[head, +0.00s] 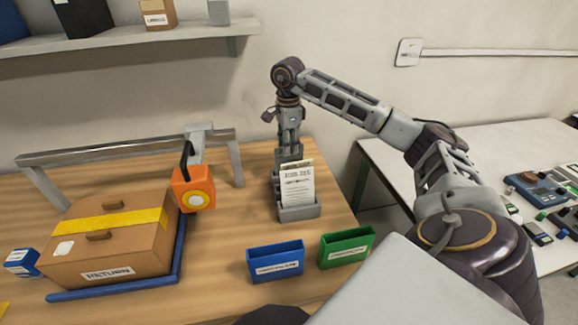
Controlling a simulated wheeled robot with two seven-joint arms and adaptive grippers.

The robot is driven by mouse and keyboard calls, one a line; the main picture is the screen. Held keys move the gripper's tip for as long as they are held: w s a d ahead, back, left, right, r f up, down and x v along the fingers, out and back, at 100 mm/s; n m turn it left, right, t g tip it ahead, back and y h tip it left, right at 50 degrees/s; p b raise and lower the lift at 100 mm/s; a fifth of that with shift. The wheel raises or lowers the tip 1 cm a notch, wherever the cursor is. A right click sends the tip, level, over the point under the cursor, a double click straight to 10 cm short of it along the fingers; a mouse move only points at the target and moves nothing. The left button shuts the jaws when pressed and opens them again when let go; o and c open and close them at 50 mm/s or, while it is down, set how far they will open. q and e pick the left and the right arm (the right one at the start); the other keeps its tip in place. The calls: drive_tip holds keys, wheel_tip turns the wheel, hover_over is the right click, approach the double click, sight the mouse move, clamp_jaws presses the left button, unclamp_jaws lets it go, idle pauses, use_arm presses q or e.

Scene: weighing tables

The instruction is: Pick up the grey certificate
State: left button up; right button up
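A grey holder (299,212) stands on the wooden table with upright papers in it. The front paper is a whitish-grey printed certificate (298,188). A tan-edged sheet (297,163) shows just behind it. I cannot tell for sure which sheet is the grey certificate. My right arm reaches over from the right, and its gripper (287,170) points down directly behind or at the papers. The papers and holder hide its fingertips, so I cannot see whether it is open or touching a sheet. My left gripper is not in view.
A blue bin (275,264) and a green bin (347,250) stand in front of the holder. At left, a cardboard box (110,245) sits on a blue-edged platform beside an orange device (193,190). A shelf (130,40) hangs above. A white table (385,170) stands at right.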

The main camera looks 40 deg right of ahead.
drive_tip(key=f, duration=0.5)
drive_tip(key=shift+w+d+f, duration=0.1)
drive_tip(key=shift+w+d, duration=0.05)
drive_tip(key=shift+d, duration=0.1)
idle(0.4)
clamp_jaws()
